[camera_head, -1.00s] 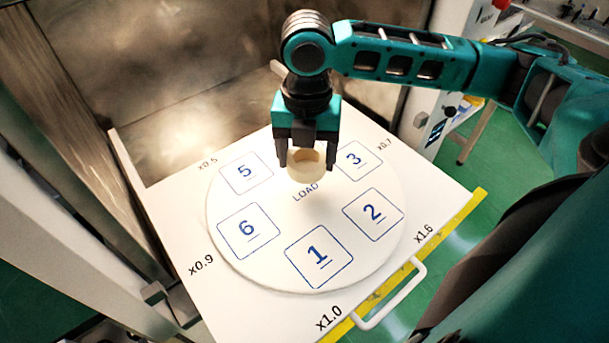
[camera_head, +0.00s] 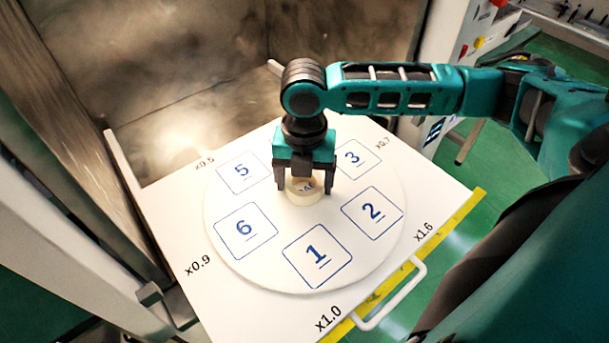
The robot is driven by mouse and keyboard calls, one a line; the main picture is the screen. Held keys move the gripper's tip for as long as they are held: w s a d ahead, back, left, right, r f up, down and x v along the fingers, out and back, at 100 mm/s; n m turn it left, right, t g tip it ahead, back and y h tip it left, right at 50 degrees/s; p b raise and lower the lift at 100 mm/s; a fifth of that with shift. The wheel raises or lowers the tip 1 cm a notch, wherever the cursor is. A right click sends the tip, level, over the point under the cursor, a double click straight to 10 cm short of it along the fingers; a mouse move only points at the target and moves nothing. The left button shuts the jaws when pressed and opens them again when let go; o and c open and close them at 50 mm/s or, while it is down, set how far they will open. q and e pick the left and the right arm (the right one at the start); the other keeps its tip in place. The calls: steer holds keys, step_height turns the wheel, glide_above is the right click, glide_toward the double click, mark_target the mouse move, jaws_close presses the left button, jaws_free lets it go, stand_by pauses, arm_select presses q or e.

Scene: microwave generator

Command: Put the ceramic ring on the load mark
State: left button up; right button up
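The ceramic ring (camera_head: 304,198) is a short cream-coloured ring. It lies level at the LOAD mark on the round white turntable (camera_head: 294,212), and it looks to be resting on the surface. Dark print of the mark (camera_head: 304,188) shows through its hole; the rest of the word is covered. My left gripper is not in view.
Numbered squares, such as 1 (camera_head: 318,257) and 6 (camera_head: 245,231), surround the mark and are empty. The turntable sits on a white tray (camera_head: 180,222) with a yellow front edge and a white handle (camera_head: 398,300). Metal cavity walls (camera_head: 180,60) stand behind.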

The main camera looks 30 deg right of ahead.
mark_target(304, 180)
steer(key=shift+o, duration=1.4)
step_height(304, 180, up, 12)
steer(key=p, duration=0.1)
steer(key=shift+r, duration=0.15)
